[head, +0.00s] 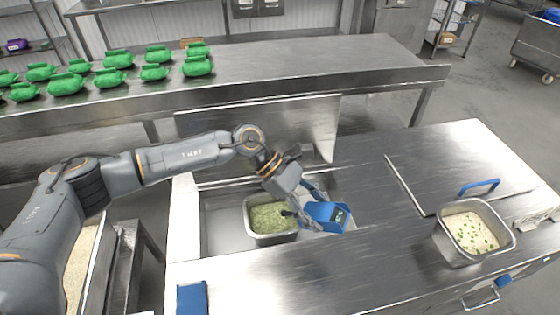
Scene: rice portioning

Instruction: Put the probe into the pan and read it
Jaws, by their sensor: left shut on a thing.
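My left gripper (306,202) is shut on the probe (322,210), a blue handheld unit with a small dark display facing up. The display shows small marks, too small to read. A steel pan (251,234) with green food sits in the sunken well of the counter, just left of the probe. A dark piece reaches from the gripper over the pan's right edge; I cannot tell if it is a finger or the probe's tip, or if it touches the food. A second steel pan (448,248) with pale food and green bits stands on the right counter. My right gripper is out of view.
The steel counter (400,270) is mostly clear between the pans. A blue flat object (193,298) lies at its front left. A blue handle (479,186) stands on a lid at right. Several green bundles (118,60) lie on the back table (300,65).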

